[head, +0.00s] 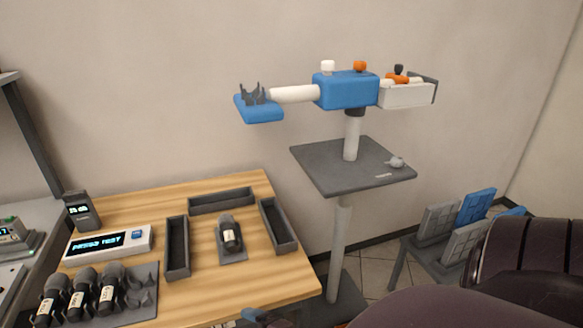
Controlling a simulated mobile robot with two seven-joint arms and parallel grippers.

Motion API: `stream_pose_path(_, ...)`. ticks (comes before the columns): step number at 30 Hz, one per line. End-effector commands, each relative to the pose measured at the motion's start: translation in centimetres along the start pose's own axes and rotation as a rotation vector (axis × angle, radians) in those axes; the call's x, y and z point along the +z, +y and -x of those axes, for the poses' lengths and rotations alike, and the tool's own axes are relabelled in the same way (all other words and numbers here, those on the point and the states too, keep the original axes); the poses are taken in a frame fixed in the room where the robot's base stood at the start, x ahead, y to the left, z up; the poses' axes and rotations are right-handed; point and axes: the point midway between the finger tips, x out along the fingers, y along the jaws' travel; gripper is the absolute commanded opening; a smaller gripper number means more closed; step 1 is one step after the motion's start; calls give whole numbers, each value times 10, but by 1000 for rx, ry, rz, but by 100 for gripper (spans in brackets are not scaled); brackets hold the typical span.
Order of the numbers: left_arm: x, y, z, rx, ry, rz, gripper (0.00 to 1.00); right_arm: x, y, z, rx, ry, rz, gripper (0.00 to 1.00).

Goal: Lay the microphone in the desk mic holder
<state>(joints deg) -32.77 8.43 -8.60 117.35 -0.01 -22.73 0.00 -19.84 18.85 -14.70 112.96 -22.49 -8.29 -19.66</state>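A dark microphone with a pale label (229,238) lies on a small grey desk holder (237,256) in the middle of the wooden desk, in the head view. It appears to rest in the holder; the contact is too small to tell. Several similar labelled microphones (82,290) lie side by side on a grey rack (145,309) at the desk's front left, with empty cradle prongs at its right. A dark arm link of mine fills the lower right.
Open grey trays (177,248) surround the central holder. A lit display box (108,243) stands left. A panel rack (437,220) is at right. The desk's front right is clear.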

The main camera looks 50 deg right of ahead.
Motion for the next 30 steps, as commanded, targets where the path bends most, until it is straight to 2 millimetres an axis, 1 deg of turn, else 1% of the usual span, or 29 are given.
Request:
stream_pose_path(1,0,0,0,0,0,0,43,13,-12,17,-15,-86,-186,79)
stream_pose_path(3,0,0,0,0,0,0,43,28,-26,38,-30,-191,-425,79)
stream_pose_path(6,0,0,0,0,0,0,43,41,-42,62,-38,-305,-684,79)
stream_pose_path(9,0,0,0,0,0,0,43,48,-52,77,-38,-373,-842,79)
stream_pose_path(13,0,0,0,0,0,0,43,51,-58,84,-39,-404,-918,79)
stream_pose_path(30,1,0,0,0,-1,0,43,51,-58,84,-40,-402,-914,79)
